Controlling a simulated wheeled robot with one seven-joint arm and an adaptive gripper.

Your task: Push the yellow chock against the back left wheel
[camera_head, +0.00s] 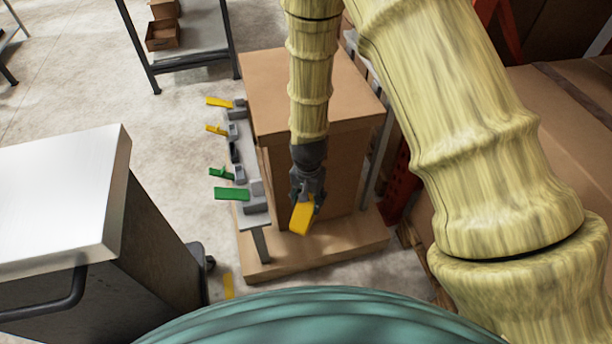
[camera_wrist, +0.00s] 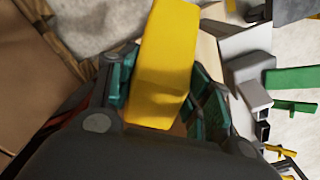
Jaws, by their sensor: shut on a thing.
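My gripper (camera_head: 305,198) is shut on a yellow block that looks like the yellow chock (camera_head: 301,219). The gripper points down in front of the cardboard box, with the block at its tip. In the wrist view the yellow chock (camera_wrist: 166,65) lies between the two fingers (camera_wrist: 158,95), its far end sticking out beyond them. A dark caster wheel (camera_head: 207,257) shows at the lower right corner of a metal-topped cart, apart from the chock. I cannot tell whether it is the back left wheel. The cart's other wheels are hidden.
The metal-topped cart (camera_head: 65,195) stands at the left. A row of grey dispensers (camera_head: 254,195) with yellow and green levers stands left of the cardboard box (camera_head: 312,90). A yellow strip (camera_head: 228,286) lies on the floor near the caster. Bare floor lies between cart and dispensers.

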